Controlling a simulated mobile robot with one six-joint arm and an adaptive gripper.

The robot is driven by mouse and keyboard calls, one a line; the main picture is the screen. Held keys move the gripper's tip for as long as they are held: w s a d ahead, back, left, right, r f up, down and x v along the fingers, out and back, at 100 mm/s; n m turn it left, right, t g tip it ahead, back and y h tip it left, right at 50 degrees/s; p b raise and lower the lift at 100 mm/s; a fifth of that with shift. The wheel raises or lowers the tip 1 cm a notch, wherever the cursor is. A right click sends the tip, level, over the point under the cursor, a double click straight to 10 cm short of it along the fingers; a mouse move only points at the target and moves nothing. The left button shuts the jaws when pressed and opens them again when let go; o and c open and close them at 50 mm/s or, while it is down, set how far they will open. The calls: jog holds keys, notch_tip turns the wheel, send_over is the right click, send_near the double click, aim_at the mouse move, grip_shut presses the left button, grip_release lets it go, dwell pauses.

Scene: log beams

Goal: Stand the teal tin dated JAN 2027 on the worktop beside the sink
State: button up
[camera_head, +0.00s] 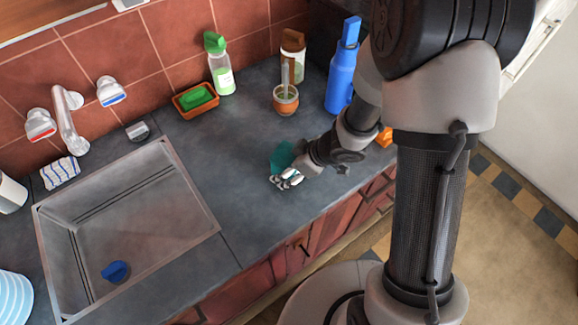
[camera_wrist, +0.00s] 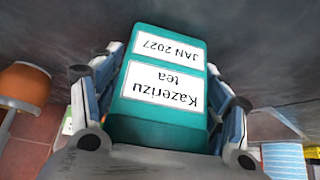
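The teal tin (camera_wrist: 165,115) fills the middle of the wrist view. Its white labels read "Kazerizu tea" and "JAN 2027", upside down in that picture. My gripper (camera_wrist: 165,95) has one finger along each side of the tin and looks shut on it. In the head view the tin (camera_head: 281,156) shows as a small teal patch just beyond my gripper (camera_head: 287,178), over the worktop (camera_head: 225,150) to the right of the sink (camera_head: 130,225). My gripper hides part of it, and I cannot tell whether it touches the worktop.
A blue object (camera_head: 116,271) lies in the sink. Worktop between sink and gripper is clear.

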jog(key=shift+o, duration=1.2)
jog(key=shift+d+r, duration=0.1)
jog(key=shift+r, duration=0.2)
jog(key=d+r+m+t+h+p, duration=0.1)
jog(key=d+r+m+h+p, duration=0.15)
jog(key=d+r, duration=0.5)
jog(key=s+d+r+m+t+h+p, duration=0.1)
jog(key=d+r+m+t+h+p, duration=0.3)
jog(key=r, duration=0.7)
jog(key=d+r+g+h+p, duration=0.1)
jog(key=d+r, duration=0.6)
jog(key=r, duration=0.2)
jog(key=s+a+r+m+g+y, duration=0.1)
jog(key=s+a+r+m, duration=0.1)
jog(key=s, duration=0.7)
jog(key=s+a+r+m+g+y, duration=0.1)
jog(key=s+a+r+m, duration=0.2)
jog(key=s, duration=0.6)
jog(key=shift+s+a+r+g, duration=0.2)
jog(key=shift+s+a+g, duration=0.15)
jog(key=shift+a, duration=0.25)
